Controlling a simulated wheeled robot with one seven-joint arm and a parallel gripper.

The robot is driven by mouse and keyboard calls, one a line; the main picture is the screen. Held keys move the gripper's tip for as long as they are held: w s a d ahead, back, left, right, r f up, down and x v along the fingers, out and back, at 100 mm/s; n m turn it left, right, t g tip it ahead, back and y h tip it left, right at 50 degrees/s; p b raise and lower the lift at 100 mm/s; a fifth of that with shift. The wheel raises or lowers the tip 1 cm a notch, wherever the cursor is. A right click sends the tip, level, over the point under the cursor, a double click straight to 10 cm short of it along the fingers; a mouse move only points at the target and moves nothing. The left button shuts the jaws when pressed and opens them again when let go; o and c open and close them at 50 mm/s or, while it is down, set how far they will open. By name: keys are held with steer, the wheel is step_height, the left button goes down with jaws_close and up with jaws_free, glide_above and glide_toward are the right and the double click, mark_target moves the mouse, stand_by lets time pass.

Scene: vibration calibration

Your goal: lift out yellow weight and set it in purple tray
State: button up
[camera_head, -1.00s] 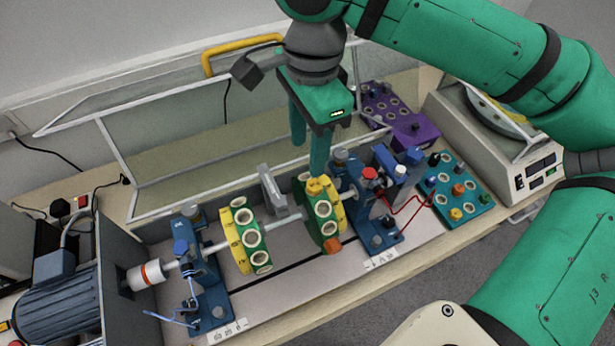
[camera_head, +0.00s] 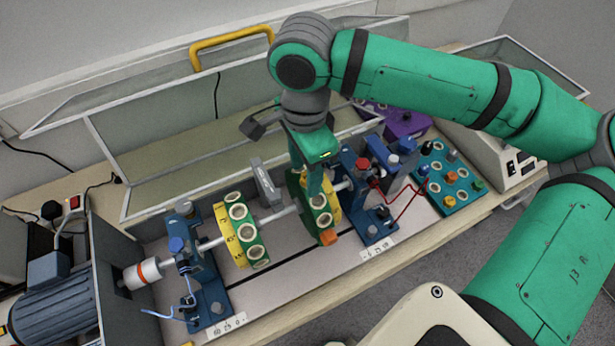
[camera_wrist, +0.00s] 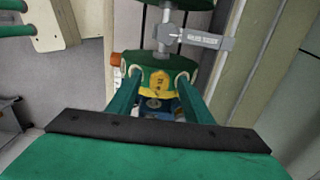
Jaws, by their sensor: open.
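My gripper (camera_head: 312,192) points down, open, at the top of the right-hand green-and-yellow disc (camera_head: 325,222) on the shaft. In the wrist view, my gripper (camera_wrist: 158,88) has one finger each side of a yellow piece, apparently the yellow weight (camera_wrist: 155,84), at the disc's rim. I cannot tell whether the fingers touch it. In the head view my fingers hide that weight. An orange weight (camera_head: 328,237) sits low on the same disc and also shows in the wrist view (camera_wrist: 115,58). The purple tray (camera_head: 408,124) stands at the back right, partly hidden by my arm.
A second green-and-yellow disc (camera_head: 240,230) is to the left. Blue bearing stands (camera_head: 207,290) hold the shaft, with red wires at the right stand. A grey upright bracket (camera_head: 264,182) stands behind the shaft. A teal tray (camera_head: 460,182) with several weights is at right.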

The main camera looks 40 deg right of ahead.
steer(key=shift+f, duration=0.3)
steer(key=c, duration=1.1)
steer(key=shift+w, duration=0.1)
steer(key=shift+r, duration=0.15)
